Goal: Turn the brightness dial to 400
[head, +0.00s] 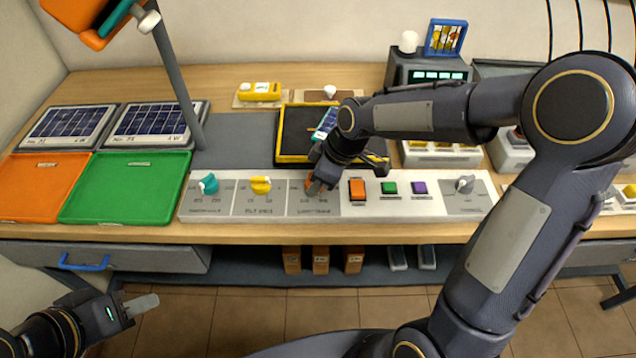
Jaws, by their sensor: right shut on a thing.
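A long control panel (395,208) lies along the table's front with three coloured dials on its left half. The teal dial (208,184) and the yellow dial (260,185) are uncovered. An orange dial (309,186) on the third section is mostly hidden by my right gripper (315,186). The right gripper reaches down onto it and is shut on it. The lettering and scale there are too small to read, so its setting cannot be told. My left gripper (145,304) is low at the left, in front of the table and away from the panel; its jaw opening is unclear.
Right of the dials are an orange switch (357,189), green button (389,187), purple button (419,187) and grey knob (465,184). Behind is a black tray with a yellow rim (277,140). A grey post (175,85) rises left. Orange (40,185) and green (125,187) trays fill the left front.

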